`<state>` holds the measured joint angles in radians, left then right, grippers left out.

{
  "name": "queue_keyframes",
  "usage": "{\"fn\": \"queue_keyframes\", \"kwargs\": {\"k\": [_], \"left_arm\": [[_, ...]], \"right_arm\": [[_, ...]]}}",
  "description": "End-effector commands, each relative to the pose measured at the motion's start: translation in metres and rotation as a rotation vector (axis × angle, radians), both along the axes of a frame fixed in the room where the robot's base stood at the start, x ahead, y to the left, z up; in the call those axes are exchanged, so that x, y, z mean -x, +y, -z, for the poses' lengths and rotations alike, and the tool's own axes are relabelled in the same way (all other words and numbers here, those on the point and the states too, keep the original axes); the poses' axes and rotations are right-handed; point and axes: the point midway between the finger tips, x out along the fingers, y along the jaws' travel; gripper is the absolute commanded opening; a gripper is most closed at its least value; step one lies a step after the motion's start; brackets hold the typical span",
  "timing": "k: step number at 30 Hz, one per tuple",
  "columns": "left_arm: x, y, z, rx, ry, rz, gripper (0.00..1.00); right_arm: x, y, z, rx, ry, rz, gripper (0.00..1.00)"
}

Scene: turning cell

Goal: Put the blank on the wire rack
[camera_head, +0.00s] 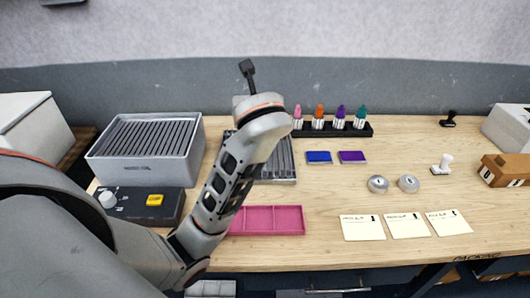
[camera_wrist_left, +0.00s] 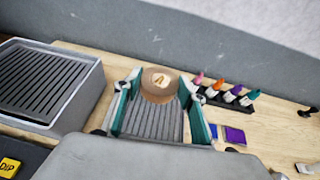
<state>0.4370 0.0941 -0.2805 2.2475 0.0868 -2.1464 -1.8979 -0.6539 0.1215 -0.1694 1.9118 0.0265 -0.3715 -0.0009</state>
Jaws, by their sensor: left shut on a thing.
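The blank (camera_wrist_left: 158,88), a round brown piece with a paler top, shows in the left wrist view between the teal fingers of my left gripper (camera_wrist_left: 160,82). The gripper is shut on it. In the head view my own forearm and wrist hide the blank and the fingers. A flat grey slatted rack, which looks like the wire rack (camera_wrist_left: 152,120), lies behind and below the fingers in the wrist view. In the head view the rack (camera_head: 283,160) is partly covered by my arm. I cannot tell how high the blank is above it. My right gripper is not in view.
A grey tub with a slatted top (camera_head: 150,150) and a dark control box (camera_head: 140,203) stand left. A pink tray (camera_head: 272,220) lies in front of the rack. Several colored bottles (camera_head: 319,118) stand behind right. Ink pads, knobs and cards lie right.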

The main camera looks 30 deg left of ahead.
Motion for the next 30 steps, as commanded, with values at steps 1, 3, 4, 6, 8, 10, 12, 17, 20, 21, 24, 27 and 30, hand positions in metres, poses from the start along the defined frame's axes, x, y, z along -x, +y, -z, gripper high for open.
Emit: {"fn": "queue_keyframes", "kwargs": {"k": [1,3,4,6,8,10,12,17,20,21,24,27,30], "left_arm": [[0.001,0.001,0.01,-0.005,0.007,-0.001,0.11],[0.001,0.001,0.025,-0.006,0.009,-0.001,0.11],[0.001,0.001,0.031,-0.007,0.009,0.0,0.11],[0.001,0.001,0.049,-0.006,0.008,0.0,0.11],[0.001,0.001,0.063,-0.006,0.008,0.0,0.11],[0.001,0.001,0.08,-0.007,0.008,-0.001,0.11],[0.001,0.001,0.098,-0.007,0.009,0.0,0.11],[0.001,0.001,0.131,-0.005,0.006,0.0,0.11],[0.001,0.001,0.144,-0.004,0.004,0.0,0.11],[0.0,0.001,0.147,-0.004,0.003,0.0,0.11],[0.0,0.0,0.152,-0.002,0.002,-0.001,0.11],[0.001,0.0,0.159,-0.002,0.004,0.0,0.11],[0.001,0.001,0.172,-0.003,0.005,-0.001,0.11]], "right_arm": [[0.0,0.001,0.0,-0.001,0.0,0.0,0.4],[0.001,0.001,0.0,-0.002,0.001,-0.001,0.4],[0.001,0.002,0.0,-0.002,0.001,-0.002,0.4],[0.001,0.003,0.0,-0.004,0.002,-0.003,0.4],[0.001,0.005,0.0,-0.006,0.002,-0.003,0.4],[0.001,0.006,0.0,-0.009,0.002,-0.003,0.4],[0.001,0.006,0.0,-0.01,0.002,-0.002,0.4],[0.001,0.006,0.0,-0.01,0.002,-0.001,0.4],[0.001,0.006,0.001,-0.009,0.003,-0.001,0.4],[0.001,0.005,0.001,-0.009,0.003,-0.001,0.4],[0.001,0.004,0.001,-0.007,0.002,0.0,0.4],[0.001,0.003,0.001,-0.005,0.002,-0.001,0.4],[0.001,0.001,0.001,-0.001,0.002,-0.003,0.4]]}}
